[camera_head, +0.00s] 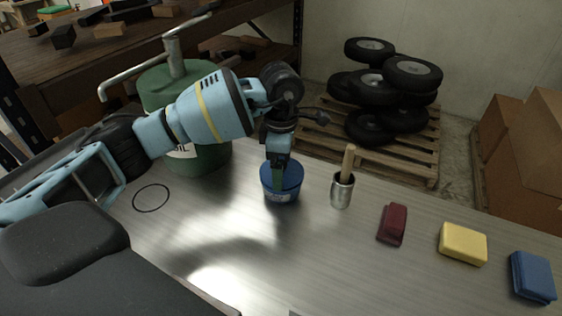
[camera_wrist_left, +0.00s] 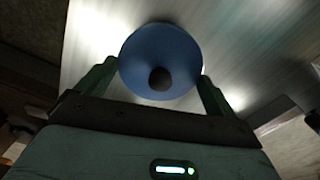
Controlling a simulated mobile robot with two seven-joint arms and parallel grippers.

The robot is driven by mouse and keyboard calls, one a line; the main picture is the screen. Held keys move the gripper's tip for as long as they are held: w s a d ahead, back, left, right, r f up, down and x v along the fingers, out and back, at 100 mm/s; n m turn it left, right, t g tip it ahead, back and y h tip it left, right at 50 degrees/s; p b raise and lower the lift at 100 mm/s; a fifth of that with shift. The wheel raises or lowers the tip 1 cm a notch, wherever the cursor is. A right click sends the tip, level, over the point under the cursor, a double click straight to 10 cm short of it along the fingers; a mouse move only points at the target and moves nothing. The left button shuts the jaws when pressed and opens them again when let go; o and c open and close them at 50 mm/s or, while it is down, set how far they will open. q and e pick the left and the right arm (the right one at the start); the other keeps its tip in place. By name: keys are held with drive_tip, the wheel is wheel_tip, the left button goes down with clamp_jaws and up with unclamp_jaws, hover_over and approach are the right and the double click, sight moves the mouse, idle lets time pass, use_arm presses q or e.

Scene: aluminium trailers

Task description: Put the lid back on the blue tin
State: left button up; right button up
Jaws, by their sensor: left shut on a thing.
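The blue tin (camera_head: 283,196), with a pale label, stands upright on the metal table. My left gripper (camera_head: 279,174) is directly over it, pointing down. In the left wrist view, the round blue lid (camera_wrist_left: 160,48) with a dark knob (camera_wrist_left: 160,79) lies between the two fingers of my left gripper (camera_wrist_left: 156,84). The gripper is shut on the lid, with a finger at each side. The lid is at the tin's top; whether it is fully seated cannot be told, as the gripper covers part of it. My right gripper is not in view.
A metal cup (camera_head: 342,192) with a wooden handle stands right of the tin. Dark red (camera_head: 392,225), yellow (camera_head: 463,244) and blue (camera_head: 533,277) blocks lie farther right. A green oil drum (camera_head: 205,158) stands behind left. A black ring outline (camera_head: 151,198) marks bare table at left.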

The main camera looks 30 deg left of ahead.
use_arm(q)
drive_tip(key=shift+f, duration=0.15)
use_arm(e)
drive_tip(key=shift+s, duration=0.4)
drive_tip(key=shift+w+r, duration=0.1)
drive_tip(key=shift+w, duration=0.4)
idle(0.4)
use_arm(q)
drive_tip(key=o, duration=0.6)
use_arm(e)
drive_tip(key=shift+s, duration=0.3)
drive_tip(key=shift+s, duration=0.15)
